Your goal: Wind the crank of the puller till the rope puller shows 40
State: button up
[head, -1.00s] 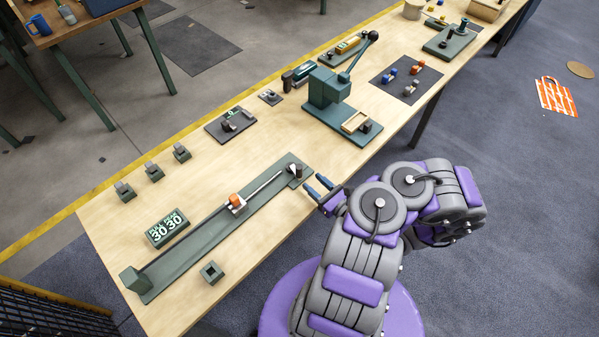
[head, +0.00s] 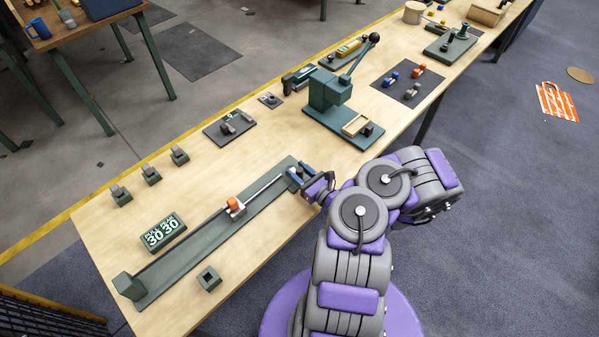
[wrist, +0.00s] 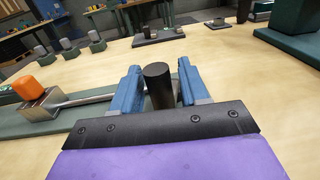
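The rope puller is a long green base (head: 190,257) on the near part of the bench, with an orange-topped carriage (head: 235,205) on its rod; the carriage also shows at the left of the wrist view (wrist: 35,95). A display (head: 163,232) beside it reads 30 and 30. The crank's dark upright handle (wrist: 158,87) stands between the blue fingers of my gripper (wrist: 160,90) in the wrist view. My gripper (head: 303,175) is at the right end of the base. Its fingers are open, with a visible gap at the handle's right; contact at the left is unclear.
A green lever press (head: 330,100) stands farther along the bench. Small green blocks (head: 150,174) line the far edge, and a square green socket (head: 208,278) sits near the front edge.

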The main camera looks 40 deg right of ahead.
aim_at(306, 177)
jog(key=c, duration=0.8)
jog(key=shift+o, duration=0.2)
jog(key=shift+d+n+y, duration=0.15)
jog(key=shift+n+y, duration=0.15)
jog(key=shift+y, duration=0.1)
jog(key=n+y, duration=0.1)
jog(key=y, duration=0.1)
jog(key=d+n+g+y+p, duration=0.1)
jog(key=y, duration=0.1)
jog(key=n+y, duration=0.1)
jog(key=shift+d+f+n+g+y, duration=0.1)
jog(key=shift+d+n+g+y, duration=0.2)
jog(key=shift+d+n+y, duration=0.1)
jog(key=shift+w+d+n+g+y, duration=0.1)
jog(key=shift+d+n+g+y, duration=0.25)
jog(key=shift+n+g+y, duration=0.55)
jog(key=shift+w+d+n+g+y, duration=0.1)
jog(key=shift+d+n+g+y, duration=0.4)
jog(key=shift+y, duration=0.8)
jog(key=shift+a, duration=0.15)
jog(key=o, duration=0.9)
